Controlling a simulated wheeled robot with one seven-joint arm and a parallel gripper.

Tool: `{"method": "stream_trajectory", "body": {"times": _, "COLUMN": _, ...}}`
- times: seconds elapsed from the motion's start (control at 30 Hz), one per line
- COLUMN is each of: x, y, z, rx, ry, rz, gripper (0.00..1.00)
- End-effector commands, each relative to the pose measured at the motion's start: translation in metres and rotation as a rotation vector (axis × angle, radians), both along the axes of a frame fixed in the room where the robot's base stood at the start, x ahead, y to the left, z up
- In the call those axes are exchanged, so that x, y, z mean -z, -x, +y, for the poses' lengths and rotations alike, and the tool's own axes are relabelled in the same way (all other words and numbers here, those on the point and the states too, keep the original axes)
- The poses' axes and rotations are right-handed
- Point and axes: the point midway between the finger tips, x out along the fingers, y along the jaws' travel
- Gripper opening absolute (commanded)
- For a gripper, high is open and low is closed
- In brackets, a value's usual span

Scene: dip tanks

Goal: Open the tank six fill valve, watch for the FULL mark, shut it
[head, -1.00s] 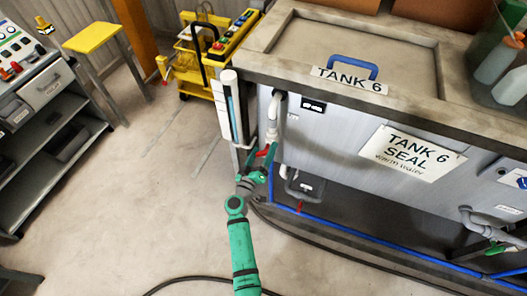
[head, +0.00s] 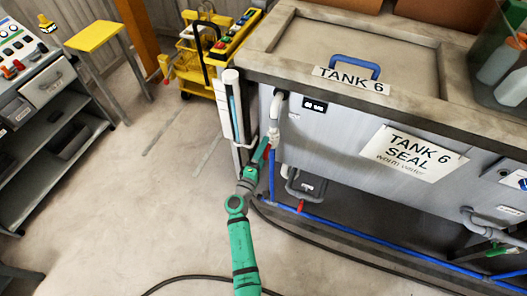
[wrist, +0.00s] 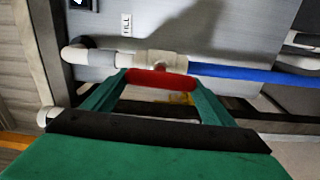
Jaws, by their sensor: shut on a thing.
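The red lever of the fill valve (wrist: 160,79) lies between the two green fingers of my gripper (wrist: 158,90) in the wrist view, and the gripper is shut on it. The lever runs roughly in line with the pipe, in front of the pale valve body (wrist: 166,62). In the head view my gripper (head: 260,160) is at the left front corner of tank six (head: 330,130), at the lever (head: 266,152) below the white pipe (head: 274,112). The sight gauge (head: 233,108) stands left of the pipe with a blue strip inside. Its FULL mark is not readable.
A blue pipe (wrist: 245,74) leaves the valve. A yellow cart (head: 205,55) stands behind, left. A dark hose (head: 330,240) lies on the floor. Floor at left is open up to the shelf unit (head: 50,130).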

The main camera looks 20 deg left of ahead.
Motion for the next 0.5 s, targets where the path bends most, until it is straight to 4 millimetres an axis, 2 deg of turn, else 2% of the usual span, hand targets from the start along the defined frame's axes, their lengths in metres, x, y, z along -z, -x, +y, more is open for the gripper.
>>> {"method": "stream_trajectory", "body": {"times": 0.5, "x": 0.0004, "y": 0.0004, "z": 0.0016, "rx": -0.003, "ry": 0.051, "rz": 0.002, "gripper": 0.56}}
